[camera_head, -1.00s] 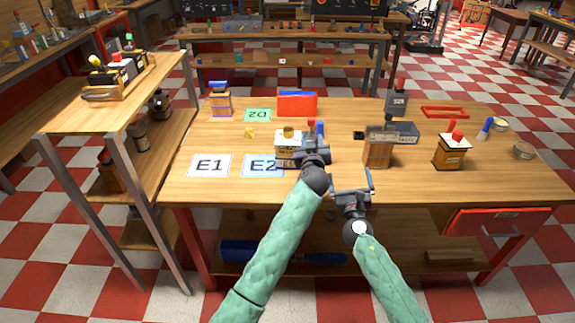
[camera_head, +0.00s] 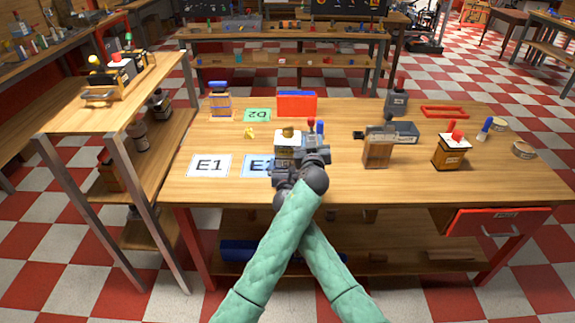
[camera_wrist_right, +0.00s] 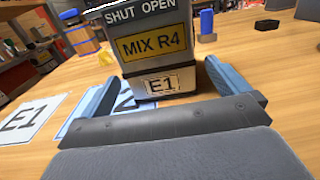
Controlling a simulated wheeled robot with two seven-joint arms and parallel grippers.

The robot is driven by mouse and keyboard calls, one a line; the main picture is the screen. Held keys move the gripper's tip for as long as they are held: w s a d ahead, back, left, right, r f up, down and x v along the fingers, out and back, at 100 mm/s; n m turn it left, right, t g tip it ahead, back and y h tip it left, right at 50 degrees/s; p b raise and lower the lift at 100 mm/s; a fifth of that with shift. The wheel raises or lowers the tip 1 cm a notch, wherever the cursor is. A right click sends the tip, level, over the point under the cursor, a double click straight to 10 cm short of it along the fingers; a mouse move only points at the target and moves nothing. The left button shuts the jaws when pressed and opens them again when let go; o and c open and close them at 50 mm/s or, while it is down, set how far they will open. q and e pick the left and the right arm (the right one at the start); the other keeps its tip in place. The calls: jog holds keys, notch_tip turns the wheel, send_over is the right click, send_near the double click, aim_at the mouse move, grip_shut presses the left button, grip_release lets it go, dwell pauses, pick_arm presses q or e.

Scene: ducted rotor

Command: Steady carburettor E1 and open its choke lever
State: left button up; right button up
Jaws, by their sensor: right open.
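Carburettor E1 (camera_head: 286,142) stands upright on the bench, by the back right of the blue E2 card (camera_head: 255,165). In the right wrist view its front (camera_wrist_right: 157,50) shows "SHUT OPEN", a yellow "MIX R4" plate and an "E1" label. Its choke lever cannot be made out. My left gripper (camera_head: 314,148) is at the carburettor's right side; its fingers are too small to read. My right gripper (camera_head: 285,174) is low in front of it, crossing beneath my left arm. In the right wrist view its open fingers (camera_wrist_right: 162,80) spread to either side of the carburettor's base.
The white E1 card (camera_head: 209,165) lies to the left. A brown unit (camera_head: 377,152) and another with a red top (camera_head: 451,152) stand to the right. A red-and-blue box (camera_head: 297,104) and green D2 card (camera_head: 257,115) are behind. The front left of the bench is clear.

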jog(key=shift+w+a, duration=0.15)
jog(key=shift+w, duration=0.1)
jog(key=shift+w, duration=3.75)
jog(key=shift+c, duration=0.2)
jog(key=c, duration=1)
jog(key=shift+o, duration=0.2)
